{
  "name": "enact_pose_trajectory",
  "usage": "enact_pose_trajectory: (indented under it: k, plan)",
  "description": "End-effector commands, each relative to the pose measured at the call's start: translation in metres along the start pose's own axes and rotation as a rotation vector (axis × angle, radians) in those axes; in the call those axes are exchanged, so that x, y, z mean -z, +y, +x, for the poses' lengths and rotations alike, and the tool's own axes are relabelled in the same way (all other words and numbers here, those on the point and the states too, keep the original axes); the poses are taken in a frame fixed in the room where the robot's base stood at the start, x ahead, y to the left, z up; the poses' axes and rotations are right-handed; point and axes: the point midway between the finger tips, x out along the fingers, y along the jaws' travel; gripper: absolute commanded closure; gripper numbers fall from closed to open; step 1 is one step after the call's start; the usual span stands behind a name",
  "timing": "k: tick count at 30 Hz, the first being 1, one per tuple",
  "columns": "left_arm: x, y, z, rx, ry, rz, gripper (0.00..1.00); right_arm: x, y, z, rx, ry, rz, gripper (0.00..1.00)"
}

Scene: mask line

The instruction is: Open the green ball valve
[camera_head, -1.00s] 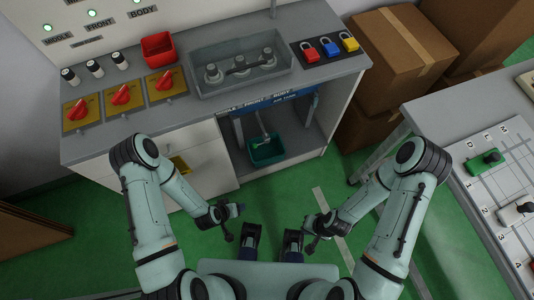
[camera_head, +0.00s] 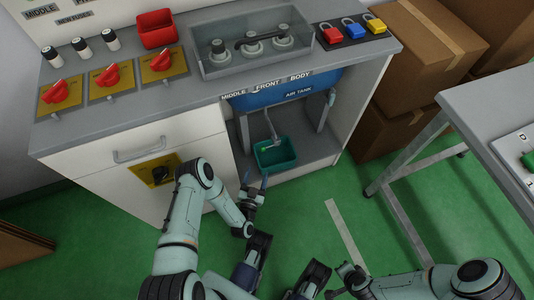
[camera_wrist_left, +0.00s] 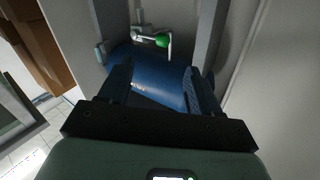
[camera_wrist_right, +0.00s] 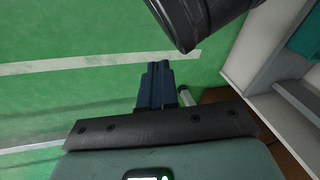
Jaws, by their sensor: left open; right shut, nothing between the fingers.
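The green ball valve (camera_wrist_left: 162,41) shows in the left wrist view as a green grip on a pale pipe fitting by the blue air tank (camera_wrist_left: 150,80). My right gripper (camera_wrist_right: 157,75) is shut and empty over the green floor.
The tank sits in an open bay under the counter (camera_head: 130,125), between cabinet walls. A table (camera_head: 490,110) and boxes (camera_head: 425,45) stand right. Floor before the bay is clear.

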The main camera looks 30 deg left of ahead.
Motion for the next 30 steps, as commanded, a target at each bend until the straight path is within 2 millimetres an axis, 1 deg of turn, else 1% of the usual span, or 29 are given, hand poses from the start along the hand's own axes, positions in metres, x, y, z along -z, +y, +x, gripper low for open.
enact_pose_trajectory:
  k: [1,3,9,12,15,21,29,30]
  plan:
    - [-0.001,0.0,0.011,0.002,0.004,0.001,0.37,-0.006,0.005,0.006,-0.009,-0.018,0.005,1.0]
    - [-0.002,0.0,0.026,0.002,0.004,0.0,0.37,-0.014,0.012,0.012,-0.021,-0.043,0.012,1.0]
    - [-0.002,0.0,0.069,0.001,0.002,0.0,0.37,-0.038,0.031,0.026,-0.055,-0.12,0.032,1.0]
    - [-0.002,0.0,0.086,0.001,0.001,0.0,0.37,-0.048,0.038,0.031,-0.069,-0.15,0.041,1.0]
    - [-0.002,0.001,0.098,-0.001,0.0,-0.001,0.37,-0.056,0.044,0.034,-0.08,-0.178,0.048,1.0]
    - [-0.001,0.001,0.109,-0.001,-0.002,-0.001,0.37,-0.064,0.049,0.036,-0.091,-0.201,0.055,1.0]
    - [0.0,0.001,0.11,-0.002,-0.002,-0.001,0.37,-0.064,0.049,0.035,-0.092,-0.203,0.056,1.0]
    - [0.0,0.001,0.11,-0.002,-0.002,-0.001,0.5,-0.064,0.049,0.035,-0.091,-0.203,0.055,1.0]
